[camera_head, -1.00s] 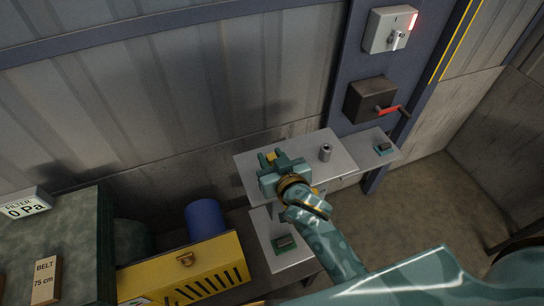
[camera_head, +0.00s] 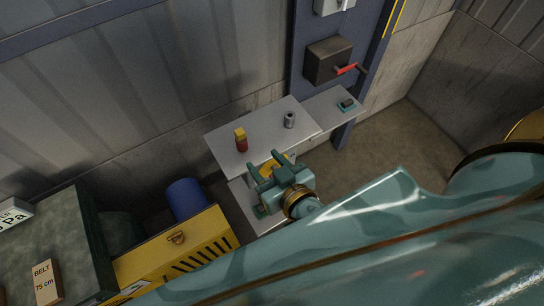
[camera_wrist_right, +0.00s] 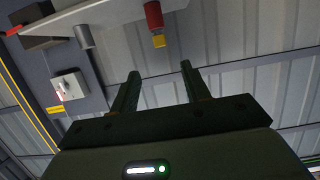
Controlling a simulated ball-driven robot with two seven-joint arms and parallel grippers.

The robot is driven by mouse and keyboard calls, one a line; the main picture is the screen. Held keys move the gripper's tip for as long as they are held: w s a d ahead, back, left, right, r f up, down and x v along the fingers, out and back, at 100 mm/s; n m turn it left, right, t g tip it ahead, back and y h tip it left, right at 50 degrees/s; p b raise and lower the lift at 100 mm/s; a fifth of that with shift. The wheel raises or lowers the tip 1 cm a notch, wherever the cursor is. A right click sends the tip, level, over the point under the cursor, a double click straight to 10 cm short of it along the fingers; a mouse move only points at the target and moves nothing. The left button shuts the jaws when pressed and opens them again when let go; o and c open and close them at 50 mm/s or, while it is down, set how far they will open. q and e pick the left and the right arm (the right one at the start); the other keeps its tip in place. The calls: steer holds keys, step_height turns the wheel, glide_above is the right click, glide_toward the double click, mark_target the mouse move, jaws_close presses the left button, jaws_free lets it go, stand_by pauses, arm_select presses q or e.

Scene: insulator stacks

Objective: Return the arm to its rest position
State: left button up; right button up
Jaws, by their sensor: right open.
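My right gripper (camera_head: 267,166) is open and empty in the head view, in front of the near edge of the grey shelf (camera_head: 222,136). A stack with a yellow piece on top of a red piece (camera_head: 241,146) stands upright on the shelf's left part, apart from the gripper. The stack also shows in the right wrist view (camera_wrist_right: 154,18), beyond the open fingers (camera_wrist_right: 157,82). A grey cylinder (camera_head: 289,120) stands on the shelf to the right of the stack. My left gripper is not in view.
A dark box with a red-handled lever (camera_head: 327,62) is on the blue post. A small side plate (camera_head: 328,108) holds a teal item (camera_head: 347,105). A lower plate (camera_head: 246,217) is partly behind my gripper. A yellow toolbox (camera_head: 172,262) and blue cylinder (camera_head: 186,198) stand left.

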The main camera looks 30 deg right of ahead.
steer(key=shift+v, duration=1.15)
